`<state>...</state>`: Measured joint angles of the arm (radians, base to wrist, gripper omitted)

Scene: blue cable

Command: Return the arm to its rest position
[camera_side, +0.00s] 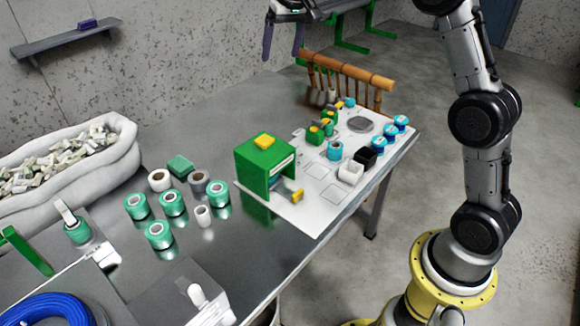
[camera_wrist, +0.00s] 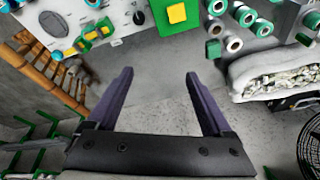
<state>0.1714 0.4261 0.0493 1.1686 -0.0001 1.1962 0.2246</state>
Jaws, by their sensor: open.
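My gripper (camera_side: 283,42) is high at the top of the side view, above and beyond the far edge of the metal table (camera_side: 235,120). Its two dark purple fingers hang down, spread apart with nothing between them. A coil of blue cable (camera_side: 45,308) lies at the bottom left of the side view, partly cut off by the frame.
A white board (camera_side: 315,215) on the table bears a green housing with a yellow top (camera_side: 265,160) and small parts. Several green spools (camera_side: 158,235) stand left of it. A wooden rack (camera_side: 347,75) stands behind the board. A white sack (camera_side: 65,160) is at the left.

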